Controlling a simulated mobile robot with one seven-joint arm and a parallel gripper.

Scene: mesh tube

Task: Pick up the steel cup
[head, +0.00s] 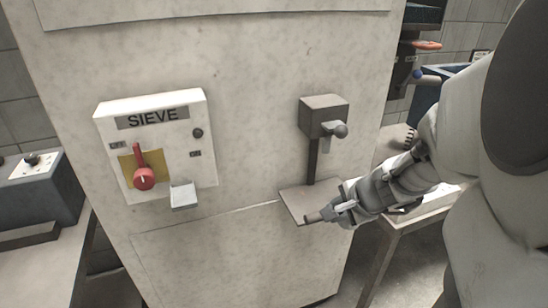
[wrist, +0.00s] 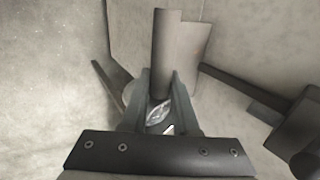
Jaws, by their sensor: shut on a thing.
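The steel cup (wrist: 167,45) shows in the wrist view as a narrow, smooth grey cylinder between my gripper's fingers. My gripper (wrist: 158,78) is shut on it, and the fingers cover its lower part. In the head view, my gripper (head: 327,211) is at the front edge of a small shelf plate under the spout. The cup (head: 313,217) shows there only as a small dark end poking out left of the fingers. Whether it touches the shelf plate, I cannot tell.
The shelf plate (head: 293,201) sticks out from the pale cabinet (head: 250,120). A spout block with a knob (head: 324,117) is above it on a dark post. A SIEVE switch box (head: 157,145) with a red lever is to the left. A table (head: 395,222) stands right.

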